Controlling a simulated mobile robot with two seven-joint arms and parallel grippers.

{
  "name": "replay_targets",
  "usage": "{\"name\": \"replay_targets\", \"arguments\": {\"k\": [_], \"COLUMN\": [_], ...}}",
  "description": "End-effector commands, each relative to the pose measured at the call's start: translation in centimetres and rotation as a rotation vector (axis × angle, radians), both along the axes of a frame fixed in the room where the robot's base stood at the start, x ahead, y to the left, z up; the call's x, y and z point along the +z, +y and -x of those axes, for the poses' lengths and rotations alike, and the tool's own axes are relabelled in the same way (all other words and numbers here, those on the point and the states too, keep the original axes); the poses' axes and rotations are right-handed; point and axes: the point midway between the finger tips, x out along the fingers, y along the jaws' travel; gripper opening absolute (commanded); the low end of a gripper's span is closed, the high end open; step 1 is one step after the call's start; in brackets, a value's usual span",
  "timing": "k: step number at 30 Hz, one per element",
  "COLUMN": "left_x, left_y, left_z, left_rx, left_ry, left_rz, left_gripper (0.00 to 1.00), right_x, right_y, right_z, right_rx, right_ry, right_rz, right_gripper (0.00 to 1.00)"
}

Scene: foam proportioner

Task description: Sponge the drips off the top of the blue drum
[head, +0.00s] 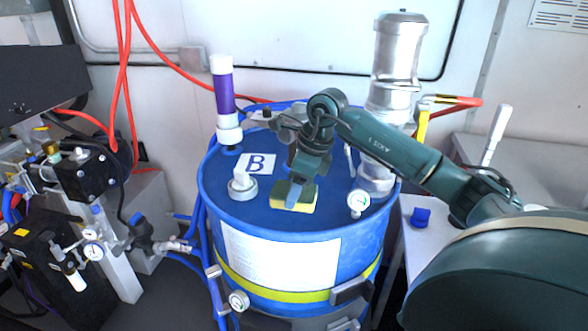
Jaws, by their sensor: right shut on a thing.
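The blue drum (225,197) stands upright in the middle of the head view, with a white label on its side. A yellow sponge with a dark upper layer (306,205) is on the drum top near the front. My right gripper (294,197) points down over the sponge and is shut on it. The sponge looks to be on or very close to the drum top; I cannot tell if it presses. I cannot make out drips on the top; the arm hides part of it. My left gripper is not in view.
Valves and hoses (92,170) crowd the left. A blue item (421,217) lies on the right-hand surface.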

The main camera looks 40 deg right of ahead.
Motion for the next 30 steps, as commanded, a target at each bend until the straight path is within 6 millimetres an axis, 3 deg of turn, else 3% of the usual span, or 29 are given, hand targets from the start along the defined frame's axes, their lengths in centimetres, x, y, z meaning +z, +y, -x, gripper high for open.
{"name": "replay_targets", "arguments": {"k": [9,30], "left_x": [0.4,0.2], "left_y": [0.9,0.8], "left_z": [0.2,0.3], "left_rx": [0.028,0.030], "left_ry": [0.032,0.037], "left_rz": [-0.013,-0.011], "left_gripper": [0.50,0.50], "right_x": [3.0,2.9], "right_y": [-0.8,-0.4], "right_z": [0.3,0.4], "right_rx": [-0.003,0.037], "right_ry": [-0.001,-0.001], "right_rz": [0.001,0.001], "right_gripper": [0.36,0.36]}}
